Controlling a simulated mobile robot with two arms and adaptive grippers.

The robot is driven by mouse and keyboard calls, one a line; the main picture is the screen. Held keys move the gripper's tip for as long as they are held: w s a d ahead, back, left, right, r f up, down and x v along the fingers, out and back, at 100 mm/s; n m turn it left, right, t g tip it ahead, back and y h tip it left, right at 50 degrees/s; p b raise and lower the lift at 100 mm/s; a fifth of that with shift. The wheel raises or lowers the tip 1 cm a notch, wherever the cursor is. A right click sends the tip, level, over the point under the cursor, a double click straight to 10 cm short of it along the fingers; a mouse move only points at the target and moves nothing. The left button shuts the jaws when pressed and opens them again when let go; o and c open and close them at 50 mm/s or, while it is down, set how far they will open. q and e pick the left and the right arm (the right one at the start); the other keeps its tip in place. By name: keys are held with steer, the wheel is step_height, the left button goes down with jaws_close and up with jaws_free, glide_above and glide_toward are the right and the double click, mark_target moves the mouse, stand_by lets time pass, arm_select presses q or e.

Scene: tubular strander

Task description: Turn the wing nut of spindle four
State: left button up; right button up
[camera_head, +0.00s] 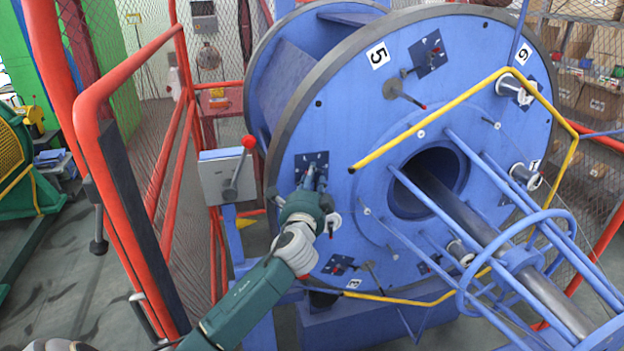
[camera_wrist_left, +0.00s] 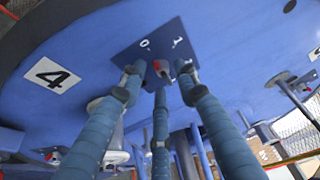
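The number 4 label (camera_wrist_left: 52,75) shows on the blue disc in the left wrist view. A small part with a red tip (camera_wrist_left: 161,68), seemingly the wing nut, sits at the plate, partly hidden by a finger. My left gripper (camera_wrist_left: 160,82) has its fingers around it, apart, with gaps visible at both sides. In the head view the left gripper (camera_head: 311,178) is at the plate, which hides the nut. My right gripper is not in view.
The large blue disc (camera_head: 420,60) carries other spindle plates, including label 5 (camera_head: 377,54). A yellow bent bar (camera_head: 440,121) crosses its front. A grey box with a red-knobbed lever (camera_head: 249,143) and a red frame (camera_head: 130,75) stand left of the gripper.

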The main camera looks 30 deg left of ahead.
arm_select(q)
steer(key=v, duration=1.2)
stand_by(0.4)
